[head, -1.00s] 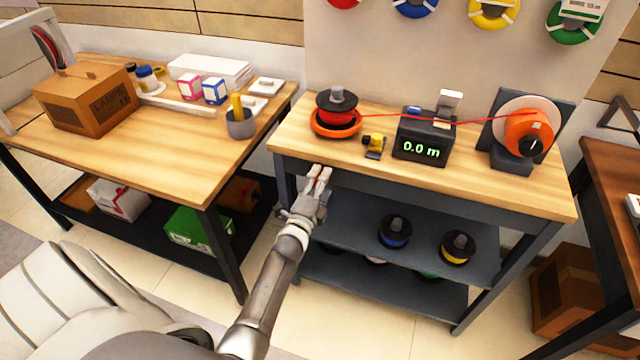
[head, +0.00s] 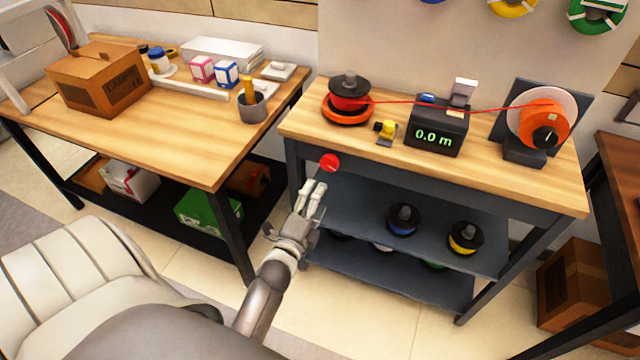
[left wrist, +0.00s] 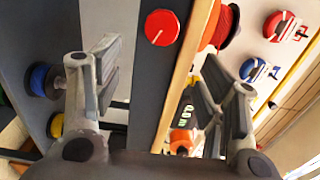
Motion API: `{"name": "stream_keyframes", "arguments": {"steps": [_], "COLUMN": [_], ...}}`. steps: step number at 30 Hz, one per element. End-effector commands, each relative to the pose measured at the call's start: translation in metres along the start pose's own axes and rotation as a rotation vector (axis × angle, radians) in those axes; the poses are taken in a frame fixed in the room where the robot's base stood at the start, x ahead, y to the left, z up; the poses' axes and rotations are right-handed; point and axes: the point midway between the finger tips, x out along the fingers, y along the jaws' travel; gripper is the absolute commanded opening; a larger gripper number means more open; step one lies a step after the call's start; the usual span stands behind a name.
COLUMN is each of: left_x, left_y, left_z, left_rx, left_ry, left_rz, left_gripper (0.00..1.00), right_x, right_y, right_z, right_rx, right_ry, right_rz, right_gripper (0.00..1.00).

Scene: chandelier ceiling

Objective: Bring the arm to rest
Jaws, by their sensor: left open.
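My left gripper (head: 311,199) is open and empty in the head view, in front of the right workbench and below its top. In the left wrist view its two fingers (left wrist: 155,85) stand wide apart with nothing between them. A round red knob (head: 329,162) with a pale line is on the bench's front edge, a little above the fingertips and apart from them. The knob also shows in the left wrist view (left wrist: 162,27), between and beyond the fingers. My right gripper is not in view.
The right workbench (head: 520,190) holds a red wire spool (head: 349,95), a meter reading 0.0 m (head: 437,127) and an orange reel (head: 543,125). Its shelf (head: 350,205) holds blue and yellow spools. The left table (head: 170,150) carries a cardboard box (head: 98,78). Open floor lies between them.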

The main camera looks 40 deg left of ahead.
Motion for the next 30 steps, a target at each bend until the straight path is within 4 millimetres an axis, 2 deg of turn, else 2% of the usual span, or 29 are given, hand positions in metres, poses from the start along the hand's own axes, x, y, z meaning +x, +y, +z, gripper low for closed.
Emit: {"name": "stream_keyframes", "arguments": {"steps": [6, 22, 23, 26, 29, 30], "left_x": [-0.008, -0.009, -0.009, -0.013, -0.028, -0.037], "left_y": [0.0, 0.004, 0.008, 0.039, 0.096, 0.123], "left_z": [0.0, -0.001, -0.003, -0.013, -0.031, -0.039], "left_rx": [0.001, -0.008, -0.019, -0.1, -0.247, -0.317], "left_ry": [0.0, 0.002, 0.004, 0.016, 0.027, 0.024], "left_rz": [0.0, 0.008, 0.017, 0.089, 0.223, 0.292], "left_gripper": [0.66, 0.66, 0.66, 0.66, 0.66, 0.66], "right_x": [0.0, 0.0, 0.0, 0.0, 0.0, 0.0], "right_y": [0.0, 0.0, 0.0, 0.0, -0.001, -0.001], "right_z": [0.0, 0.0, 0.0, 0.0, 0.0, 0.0], "right_rx": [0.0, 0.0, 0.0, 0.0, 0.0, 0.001], "right_ry": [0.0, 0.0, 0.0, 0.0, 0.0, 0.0], "right_rz": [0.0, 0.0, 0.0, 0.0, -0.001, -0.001], "right_gripper": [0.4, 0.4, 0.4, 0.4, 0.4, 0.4]}}
